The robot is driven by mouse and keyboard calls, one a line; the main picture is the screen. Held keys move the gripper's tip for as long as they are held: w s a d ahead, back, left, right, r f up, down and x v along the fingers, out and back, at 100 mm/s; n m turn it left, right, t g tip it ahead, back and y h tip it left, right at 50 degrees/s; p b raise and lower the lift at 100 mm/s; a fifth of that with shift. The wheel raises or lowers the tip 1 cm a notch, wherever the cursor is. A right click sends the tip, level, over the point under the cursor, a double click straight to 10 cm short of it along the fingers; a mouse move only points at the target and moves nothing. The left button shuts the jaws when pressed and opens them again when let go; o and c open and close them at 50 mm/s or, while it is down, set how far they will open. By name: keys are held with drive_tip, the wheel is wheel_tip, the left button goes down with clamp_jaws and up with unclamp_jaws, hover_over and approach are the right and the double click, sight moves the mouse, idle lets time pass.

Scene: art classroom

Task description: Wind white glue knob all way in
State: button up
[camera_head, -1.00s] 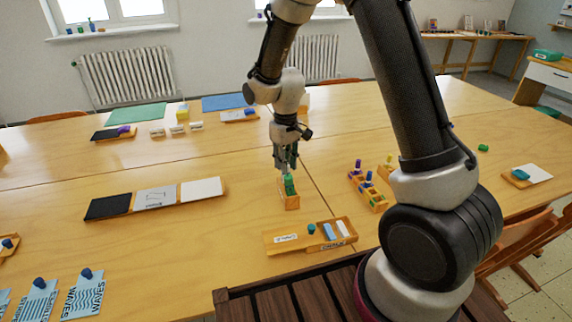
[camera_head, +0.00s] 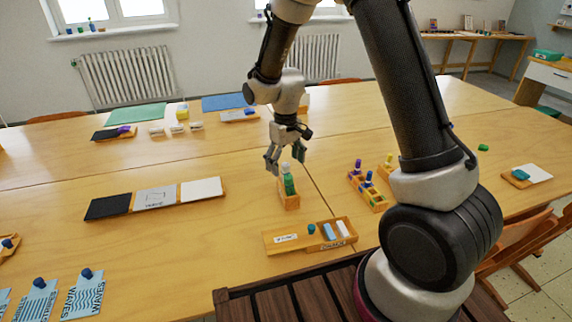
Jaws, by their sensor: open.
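A green glue stick (camera_head: 289,184) stands upright in a small wooden holder (camera_head: 290,203) near the middle of the table. A whitish part (camera_head: 285,168) shows at its top; I cannot tell whether this is the knob or the glue itself. My gripper (camera_head: 286,166) is open, pointing down at the top of the stick. One finger is to its left and one to its right, and they look apart from it.
A chalk tray (camera_head: 272,246) lies in front of the holder. A wooden rack with coloured pieces (camera_head: 374,202) stands to the right. A tray with black, grey and white panels (camera_head: 120,206) lies to the left. Bare table lies between them.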

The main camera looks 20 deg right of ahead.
idle(0.3)
drive_tip(key=m, duration=1.1)
drive_tip(key=shift+m, duration=0.3)
drive_tip(key=c, duration=1.5)
drive_tip(key=shift+c, duration=0.2)
